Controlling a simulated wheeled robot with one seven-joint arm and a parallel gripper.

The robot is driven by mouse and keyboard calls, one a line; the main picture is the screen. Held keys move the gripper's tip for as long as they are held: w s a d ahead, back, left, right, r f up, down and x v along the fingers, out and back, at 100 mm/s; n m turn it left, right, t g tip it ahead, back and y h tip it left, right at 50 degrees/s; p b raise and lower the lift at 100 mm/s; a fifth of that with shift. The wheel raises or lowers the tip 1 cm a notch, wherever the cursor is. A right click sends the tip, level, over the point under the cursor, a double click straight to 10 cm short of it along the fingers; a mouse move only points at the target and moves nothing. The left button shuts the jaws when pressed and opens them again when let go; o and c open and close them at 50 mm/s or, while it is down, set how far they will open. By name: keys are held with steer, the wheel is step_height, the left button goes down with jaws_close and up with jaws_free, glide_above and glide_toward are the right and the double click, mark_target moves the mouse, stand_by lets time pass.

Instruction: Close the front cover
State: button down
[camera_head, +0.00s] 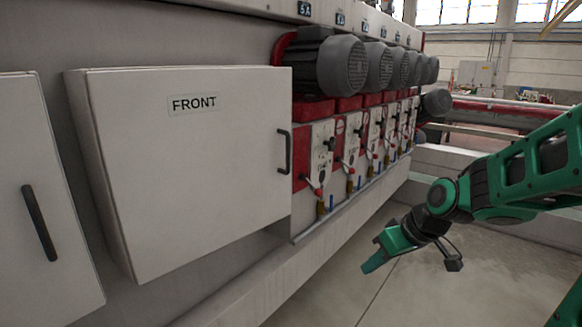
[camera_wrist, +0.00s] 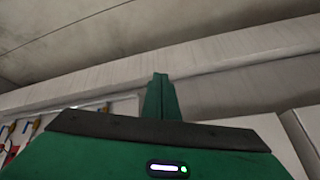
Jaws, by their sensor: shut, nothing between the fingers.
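The front cover (camera_head: 200,160) is a large white panel labelled FRONT on the left part of the machine. A dark upright handle (camera_head: 284,152) sits near its right edge. Its thick left side shows, standing out from the machine body. I see no clear gap along its right edge, but I cannot tell whether it is fully shut. My gripper (camera_head: 372,263) is shut and empty, well to the right of the cover and apart from it, low in front of the machine. In the wrist view its green fingers (camera_wrist: 160,97) are together, touching nothing.
Another white panel (camera_head: 45,195) with a dark handle is at the far left. Grey motors (camera_head: 342,66) and a row of valves and levers (camera_head: 320,160) line the machine right of the cover. The floor (camera_head: 410,295) around my gripper is clear.

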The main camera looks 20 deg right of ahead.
steer(key=w+a+r+n+t+y, duration=0.2)
steer(key=w+a+r+t, duration=0.1)
steer(key=w, duration=0.3)
steer(key=w+a+r+n+t+y, duration=0.2)
steer(key=w+a+r, duration=0.15)
steer(key=w, duration=0.25)
steer(key=w+d+r+t+y, duration=0.2)
steer(key=w+r+t, duration=0.3)
steer(key=r, duration=0.4)
steer(key=x, duration=1.4)
steer(key=shift+m, duration=0.3)
steer(key=shift+w+r, duration=0.1)
